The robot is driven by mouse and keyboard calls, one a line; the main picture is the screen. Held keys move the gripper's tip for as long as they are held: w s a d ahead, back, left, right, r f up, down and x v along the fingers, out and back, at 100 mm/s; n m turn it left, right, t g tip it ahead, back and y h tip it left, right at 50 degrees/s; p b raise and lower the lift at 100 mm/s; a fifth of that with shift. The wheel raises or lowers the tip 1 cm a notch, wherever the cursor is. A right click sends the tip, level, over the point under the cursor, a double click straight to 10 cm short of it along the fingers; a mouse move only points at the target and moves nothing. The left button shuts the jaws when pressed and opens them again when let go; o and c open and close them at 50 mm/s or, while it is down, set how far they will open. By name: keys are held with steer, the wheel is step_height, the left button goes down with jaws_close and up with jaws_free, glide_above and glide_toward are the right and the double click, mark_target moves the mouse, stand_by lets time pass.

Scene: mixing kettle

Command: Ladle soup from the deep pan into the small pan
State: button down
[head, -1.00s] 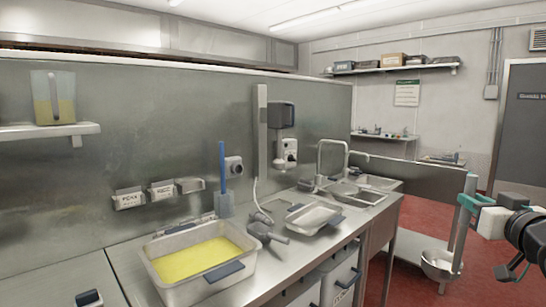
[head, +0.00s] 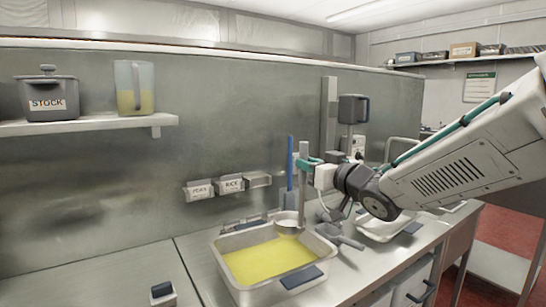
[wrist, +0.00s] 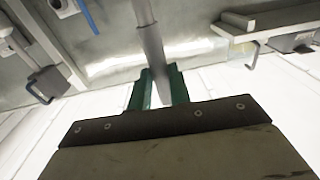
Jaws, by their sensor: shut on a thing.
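The deep pan (head: 243,288) holds yellow soup (head: 268,262) and stands on the steel counter in the head view. My gripper (head: 306,163) is shut on the upright handle of a steel ladle (head: 303,182). The ladle's bowl (head: 287,219) hangs near the pan's back edge, seemingly above the soup; I cannot tell whether it touches or holds any. In the wrist view my green fingers (wrist: 158,90) clasp the grey ladle handle (wrist: 147,35); the bowl is not visible there. The small shallow pan (head: 378,231) stands to the right of the deep pan, partly hidden behind my arm.
A blue spatula (head: 290,165) stands upright against the back wall, close to the ladle. Labelled bins (head: 231,184) hang on the wall. A shelf (head: 90,125) holds a stock pot and a jug. The counter's left is mostly clear.

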steer(key=shift+n+g+y, duration=0.7)
steer(key=shift+n+y, duration=0.1)
steer(key=a+f, duration=0.1)
steer(key=f, duration=0.3)
steer(key=a+f, duration=0.1)
steer(key=f, duration=0.4)
steer(key=a+f, duration=0.1)
steer(key=f, duration=0.4)
steer(key=shift+w+a, duration=0.1)
steer(key=shift+w, duration=0.1)
step_height(320, 180, up, 13)
steer(key=shift+r, duration=0.2)
stand_by(0.3)
steer(key=shift+s, duration=0.1)
stand_by(0.8)
